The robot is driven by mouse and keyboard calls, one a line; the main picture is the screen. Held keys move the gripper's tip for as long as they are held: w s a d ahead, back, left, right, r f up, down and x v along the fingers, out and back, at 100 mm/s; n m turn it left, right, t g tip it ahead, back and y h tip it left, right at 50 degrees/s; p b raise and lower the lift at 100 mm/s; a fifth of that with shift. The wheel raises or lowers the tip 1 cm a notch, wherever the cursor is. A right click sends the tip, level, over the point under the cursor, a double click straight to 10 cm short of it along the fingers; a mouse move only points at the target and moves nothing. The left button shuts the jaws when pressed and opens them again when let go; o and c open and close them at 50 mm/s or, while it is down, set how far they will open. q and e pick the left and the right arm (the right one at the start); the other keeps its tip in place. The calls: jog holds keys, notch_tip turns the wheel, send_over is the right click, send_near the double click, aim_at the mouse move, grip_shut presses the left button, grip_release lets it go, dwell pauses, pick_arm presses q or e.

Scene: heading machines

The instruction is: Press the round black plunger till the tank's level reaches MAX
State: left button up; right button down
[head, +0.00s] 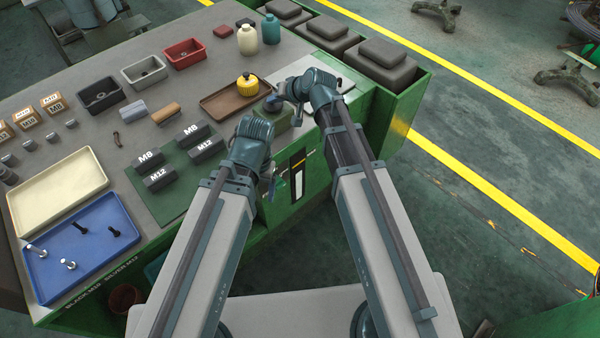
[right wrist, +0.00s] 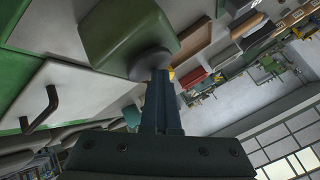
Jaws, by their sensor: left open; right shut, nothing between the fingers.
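The round black plunger (head: 272,103) sits on top of a small green block (head: 280,121) at the front edge of the bench. In the right wrist view, the plunger (right wrist: 150,63) is a dark disc on the green block (right wrist: 125,28). My right gripper (head: 283,97) is shut and empty. Its fingertips (right wrist: 159,74) are at the plunger; whether they touch it is hard to tell. A gauge (head: 297,181) on the bench front has a white column on black and a yellow mark above it; lettering is unreadable. My left gripper (head: 270,188) is open, low beside the gauge.
A brown tray (head: 222,106) with a yellow container (head: 247,86) lies behind the block. A pale panel (head: 330,78) with a handle (right wrist: 42,108) is to the right. Green bins (head: 412,90) edge the bench. A green mat (head: 180,185) with labelled dark blocks lies left.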

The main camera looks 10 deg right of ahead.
aim_at(275, 105)
jog(key=shift+w+r+g+p, duration=0.15)
jog(key=shift+r+g+p, duration=0.15)
jog(key=shift+r+p, duration=0.95)
notch_tip(275, 105, up, 2)
jog(key=p, duration=0.3)
jog(key=shift+w+p, duration=0.1)
jog(key=shift+p, duration=0.2)
pick_arm(q)
jog(key=r, duration=0.3)
jog(key=w+r, duration=0.1)
jog(key=r, duration=0.1)
jog(key=shift+r, duration=0.2)
jog(key=shift+s, duration=0.15)
pick_arm(e)
jog(key=shift+d, duration=0.1)
